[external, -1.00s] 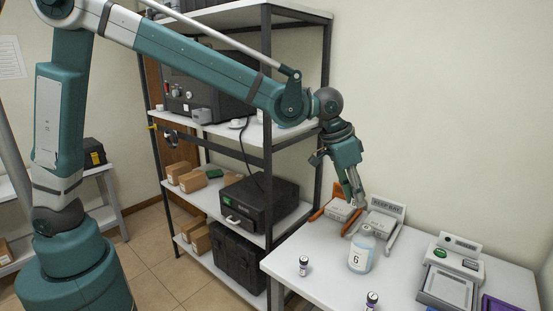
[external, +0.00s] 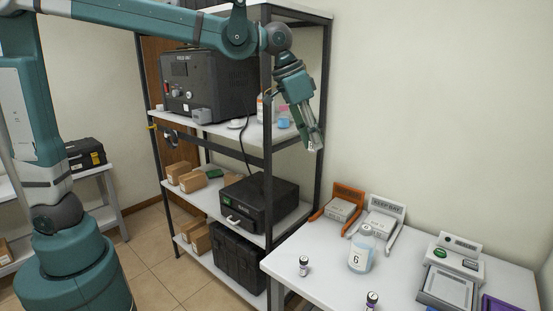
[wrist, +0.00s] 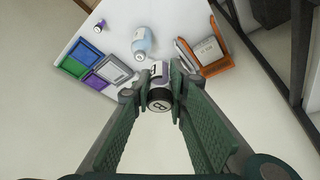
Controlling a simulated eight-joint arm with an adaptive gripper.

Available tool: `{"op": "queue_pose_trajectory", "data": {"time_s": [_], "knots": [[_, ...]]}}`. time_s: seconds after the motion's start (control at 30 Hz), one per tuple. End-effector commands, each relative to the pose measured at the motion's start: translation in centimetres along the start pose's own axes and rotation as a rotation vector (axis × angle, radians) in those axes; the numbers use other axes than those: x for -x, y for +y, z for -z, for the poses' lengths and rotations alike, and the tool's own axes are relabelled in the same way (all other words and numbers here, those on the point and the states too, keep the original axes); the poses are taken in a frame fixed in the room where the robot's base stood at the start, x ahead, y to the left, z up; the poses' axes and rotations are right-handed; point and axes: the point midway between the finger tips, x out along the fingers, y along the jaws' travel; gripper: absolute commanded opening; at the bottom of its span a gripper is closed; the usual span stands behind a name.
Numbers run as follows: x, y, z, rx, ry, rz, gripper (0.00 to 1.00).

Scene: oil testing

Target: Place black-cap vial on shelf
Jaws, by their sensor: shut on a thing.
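My gripper (external: 316,146) is raised beside the right end of the metal shelf unit, above the back of the table. In the wrist view, my gripper (wrist: 160,95) is shut on a small vial (wrist: 159,97) with a black cap that carries a light mark. In the external view the held vial is hard to make out at the fingertips. The upper shelf board (external: 250,138) is to the left of my gripper. It bears a black machine (external: 205,85), a blue cup (external: 284,122) and a partly hidden bottle.
Two small vials (external: 303,266) (external: 371,301) and a bottle marked 6 (external: 361,252) stand on the white table (external: 320,285). Orange (external: 340,205) and white (external: 385,218) holders are behind them. A dark shelf post (external: 268,180) stands near my gripper's left.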

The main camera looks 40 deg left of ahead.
Motion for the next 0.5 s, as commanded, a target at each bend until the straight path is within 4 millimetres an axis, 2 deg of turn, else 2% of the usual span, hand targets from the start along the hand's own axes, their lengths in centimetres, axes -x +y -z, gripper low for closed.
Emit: {"op": "queue_pose_trajectory", "data": {"time_s": [0.03, 0.5], "knots": [[1.0, -0.4, 0.1, 0.009, 0.000, 0.004, 0.06], [5.7, -4.4, -1.9, 0.105, 0.000, 0.044, 0.06]]}}
